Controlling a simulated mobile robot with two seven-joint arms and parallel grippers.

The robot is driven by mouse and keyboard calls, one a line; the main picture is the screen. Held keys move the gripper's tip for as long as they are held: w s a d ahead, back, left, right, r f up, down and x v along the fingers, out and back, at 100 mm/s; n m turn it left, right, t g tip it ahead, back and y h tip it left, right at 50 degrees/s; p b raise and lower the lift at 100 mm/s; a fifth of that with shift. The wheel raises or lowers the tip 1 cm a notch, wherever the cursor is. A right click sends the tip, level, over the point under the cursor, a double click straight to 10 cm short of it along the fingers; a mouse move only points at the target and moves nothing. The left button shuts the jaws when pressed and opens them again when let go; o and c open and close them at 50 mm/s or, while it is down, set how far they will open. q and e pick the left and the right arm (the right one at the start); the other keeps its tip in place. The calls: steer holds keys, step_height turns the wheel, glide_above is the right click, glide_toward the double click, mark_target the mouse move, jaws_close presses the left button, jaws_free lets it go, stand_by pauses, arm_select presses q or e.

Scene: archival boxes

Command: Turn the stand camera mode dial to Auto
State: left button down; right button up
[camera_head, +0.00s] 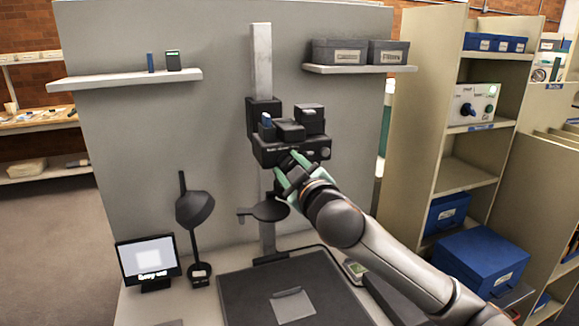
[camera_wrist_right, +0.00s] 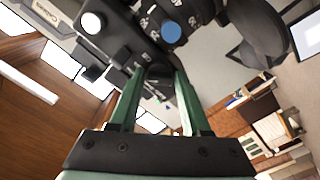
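The black stand camera (camera_head: 290,145) is mounted on a grey column, with small white lettering and a pale round knob (camera_head: 325,153) on its front. My right gripper (camera_head: 287,160) has green fingers and reaches the camera's front from below right. In the right wrist view the fingertips (camera_wrist_right: 160,76) stand apart, one on each side of a dark dial-like knob (camera_wrist_right: 160,73) with white marks near it. I cannot tell whether they touch it, or read its setting. The fingers hide this knob in the head view. My left gripper is out of view.
A black lamp (camera_head: 194,208) and a small monitor (camera_head: 147,259) stand left of the column. A dark baseboard (camera_head: 245,300) with a grey sheet lies below. Wall shelves flank the camera (camera_head: 125,79). A tall shelving unit (camera_head: 465,177) with blue boxes stands at right.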

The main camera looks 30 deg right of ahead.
jaws_close()
stand_by(0.3)
